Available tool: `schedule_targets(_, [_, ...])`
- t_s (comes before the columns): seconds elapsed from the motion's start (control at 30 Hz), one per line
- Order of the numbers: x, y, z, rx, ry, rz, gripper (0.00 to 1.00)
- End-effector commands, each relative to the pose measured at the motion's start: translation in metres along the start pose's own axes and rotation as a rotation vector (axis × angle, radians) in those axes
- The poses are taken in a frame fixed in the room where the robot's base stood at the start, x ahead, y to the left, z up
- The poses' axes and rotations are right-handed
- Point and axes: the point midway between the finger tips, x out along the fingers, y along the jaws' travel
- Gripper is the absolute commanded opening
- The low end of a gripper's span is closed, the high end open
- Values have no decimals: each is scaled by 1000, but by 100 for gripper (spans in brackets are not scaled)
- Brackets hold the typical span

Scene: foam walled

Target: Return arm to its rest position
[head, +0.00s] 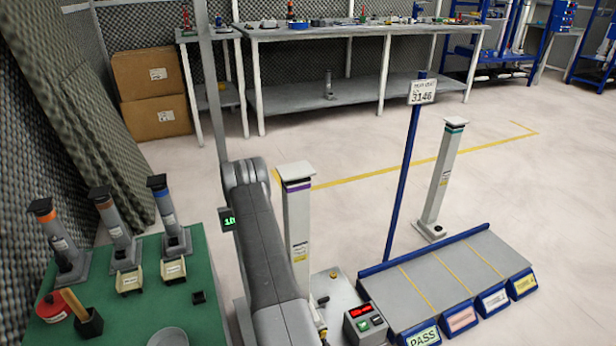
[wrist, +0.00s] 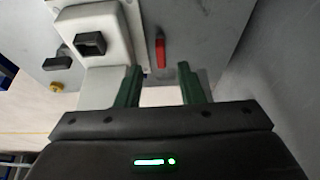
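My arm (head: 265,240) rises in the middle of the head view, between the green table and the blue-edged tray. The gripper end does not show clearly in the head view. In the wrist view my gripper (wrist: 159,72) has its two green fingers apart, with nothing held between them. Beyond the fingers is a grey panel (wrist: 195,35) with a red lever (wrist: 160,53). A white post-like part with a dark square recess (wrist: 91,43) is just left of the fingers; I cannot tell whether they touch it.
A white post with a purple band (head: 297,225) stands close right of my arm. The green table (head: 205,310) at left holds several grey posts. The sloped tray (head: 425,290) and a tall blue sign pole (head: 405,170) are at right. Open floor lies behind.

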Motion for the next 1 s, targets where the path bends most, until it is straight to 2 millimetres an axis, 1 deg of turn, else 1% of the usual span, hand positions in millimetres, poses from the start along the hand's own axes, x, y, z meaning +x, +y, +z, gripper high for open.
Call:
schedule_targets(0.03, [15,0,1,0,1,0,35])
schedule_targets(0.1, [28,0,2,0,0,0,35])
schedule_targets(0.3, [57,0,1,0,1,0,35])
schedule_targets(0.4, [66,0,1,0,-1,0,35])
schedule_targets(0.47, [69,0,1,0,-1,0,35])
schedule_targets(0.5, [66,0,0,6,-1,2,35])
schedule_targets(0.87, [66,0,0,13,0,6,35])
schedule_targets(1.0, [59,0,0,0,0,0,35])
